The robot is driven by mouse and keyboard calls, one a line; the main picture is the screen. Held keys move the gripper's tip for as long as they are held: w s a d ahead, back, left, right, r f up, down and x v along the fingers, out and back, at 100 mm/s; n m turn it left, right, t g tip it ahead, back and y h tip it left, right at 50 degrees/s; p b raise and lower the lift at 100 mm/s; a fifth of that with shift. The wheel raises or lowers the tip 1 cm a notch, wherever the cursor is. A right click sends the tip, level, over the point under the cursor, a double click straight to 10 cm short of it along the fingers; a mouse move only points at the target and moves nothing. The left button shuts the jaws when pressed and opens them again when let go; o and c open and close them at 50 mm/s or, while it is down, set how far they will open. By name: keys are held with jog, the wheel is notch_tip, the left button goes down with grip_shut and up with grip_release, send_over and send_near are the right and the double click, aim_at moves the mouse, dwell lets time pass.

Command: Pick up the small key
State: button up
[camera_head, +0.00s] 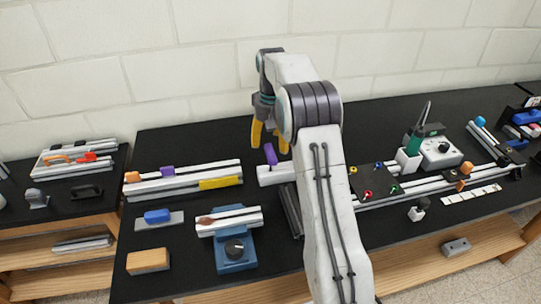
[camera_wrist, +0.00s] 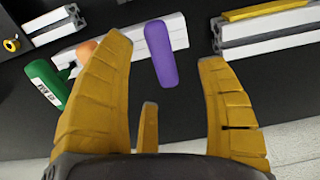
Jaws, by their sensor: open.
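A purple rounded piece (camera_head: 270,153), likely the small key's handle, stands on a short white extrusion block (camera_head: 277,174) just below my gripper (camera_head: 268,140). In the wrist view the purple piece (camera_wrist: 160,53) lies beyond and between the fingertips of my gripper (camera_wrist: 175,85), nearer the left finger. My gripper is open and empty, above the bench. A key shaft cannot be made out. A second purple piece (camera_head: 167,170) sits on the extrusions to the left.
In the wrist view a green labelled object (camera_wrist: 45,88) and an orange piece (camera_wrist: 86,50) are close to the left finger. Extrusions with a yellow strip (camera_head: 220,183) lie to the left on the black bench. A blue vise-like fixture (camera_head: 236,252) stands in front.

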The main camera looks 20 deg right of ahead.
aim_at(273, 151)
jog(key=shift+d+f+p, duration=0.2)
jog(key=shift+f+p, duration=0.2)
jog(key=shift+f, duration=2.05)
jog(key=shift+f, duration=0.25)
jog(key=c, duration=1.3)
notch_tip(273, 151, up, 11)
jog(key=shift+f, duration=0.2)
